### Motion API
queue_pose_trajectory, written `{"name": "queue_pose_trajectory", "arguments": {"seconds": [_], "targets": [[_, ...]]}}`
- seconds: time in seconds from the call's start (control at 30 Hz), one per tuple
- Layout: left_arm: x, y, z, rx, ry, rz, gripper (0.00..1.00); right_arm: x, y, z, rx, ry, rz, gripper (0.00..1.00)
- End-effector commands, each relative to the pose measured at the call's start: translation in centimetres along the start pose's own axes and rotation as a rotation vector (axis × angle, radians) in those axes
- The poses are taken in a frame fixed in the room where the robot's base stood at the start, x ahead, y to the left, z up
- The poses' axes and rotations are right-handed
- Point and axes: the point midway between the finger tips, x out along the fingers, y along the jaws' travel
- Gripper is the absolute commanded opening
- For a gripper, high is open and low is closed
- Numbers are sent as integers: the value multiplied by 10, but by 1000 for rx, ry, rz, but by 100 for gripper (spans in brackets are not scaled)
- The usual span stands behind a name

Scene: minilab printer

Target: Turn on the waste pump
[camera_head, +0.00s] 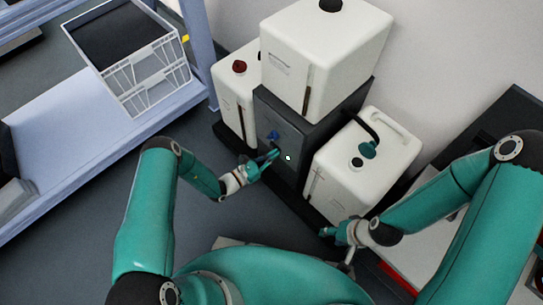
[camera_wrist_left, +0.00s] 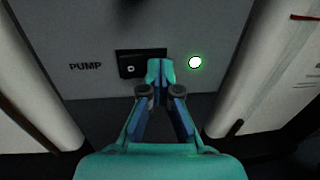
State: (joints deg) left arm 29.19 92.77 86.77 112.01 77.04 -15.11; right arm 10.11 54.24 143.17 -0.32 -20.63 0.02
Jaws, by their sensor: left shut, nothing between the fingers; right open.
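The waste pump (camera_head: 308,130) is a dark grey box between white canisters, with a large white canister on top. In the left wrist view its front panel (camera_wrist_left: 88,30) carries the word PUMP, a black switch plate (camera_wrist_left: 128,64) and a lit green-white light (camera_wrist_left: 195,62). The light also shows in the head view (camera_head: 288,157). My left gripper (camera_head: 273,155) is shut and empty at the panel. In the left wrist view its fingertips (camera_wrist_left: 160,70) cover the right part of the switch plate; I cannot tell whether they touch it. My right gripper (camera_head: 325,232) is open, near the right canister's base.
The large white canister (camera_head: 325,50) stands on the pump. A white canister with a red cap (camera_head: 238,100) stands left, and another with a black hose (camera_head: 365,165) stands right. A white crate (camera_head: 150,85) sits on a bench (camera_head: 80,155) at left. Bare floor lies in front.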

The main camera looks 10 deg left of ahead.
Motion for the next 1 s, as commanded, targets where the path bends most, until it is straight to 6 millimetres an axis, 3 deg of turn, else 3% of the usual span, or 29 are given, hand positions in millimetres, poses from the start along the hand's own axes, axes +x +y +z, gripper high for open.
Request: {"name": "queue_pose_trajectory", "arguments": {"seconds": [0.37, 0.53, 0.8, 1.0], "targets": [[-10, -3, 0, -3, 3, -3, 0, -3, -1, 0, 0, 0, 0, 48], [-32, -6, 0, -4, 2, -5, 0, -7, -3, 0, 0, 0, 0, 48], [-89, -20, 0, -4, 3, -7, 0, -20, -7, 0, 0, 1, 0, 48], [-114, -29, -1, -2, 2, -14, 0, -24, -9, 0, 0, 0, 0, 48]]}}
